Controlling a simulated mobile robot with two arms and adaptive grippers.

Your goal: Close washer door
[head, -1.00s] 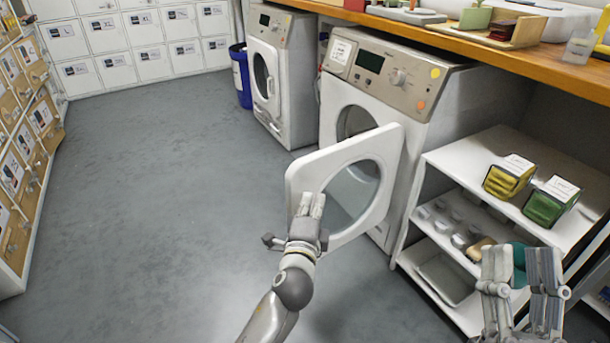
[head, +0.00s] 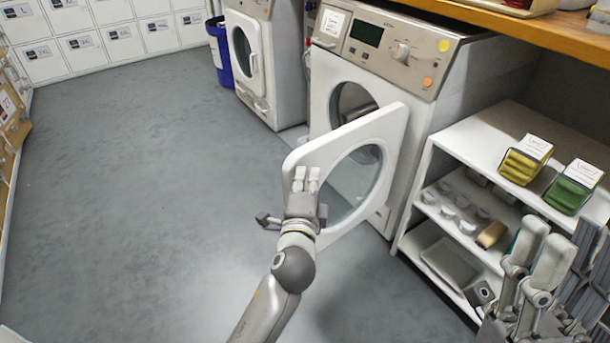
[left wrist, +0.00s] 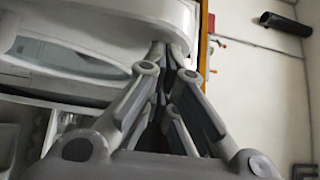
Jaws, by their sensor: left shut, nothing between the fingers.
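The front washer (head: 362,115) stands at centre right, its white door (head: 395,125) swung open toward me. The door's round glass shows through its ring. My left gripper (head: 306,176) is shut and empty, its fingertips at the door's outer, free-edge side. They overlap the door in the head view; exact contact is hard to tell. In the left wrist view the closed fingertips (left wrist: 172,50) are right at the white door's edge (left wrist: 100,50). My right gripper (head: 562,255) is at the lower right, fingers apart, in front of the shelf unit.
A white shelf unit (head: 480,128) with yellow (head: 525,160) and green (head: 573,187) packs stands right of the washer. A second washer (head: 278,60) and a blue bin (head: 219,52) are behind. The floor (head: 150,190) at left is clear.

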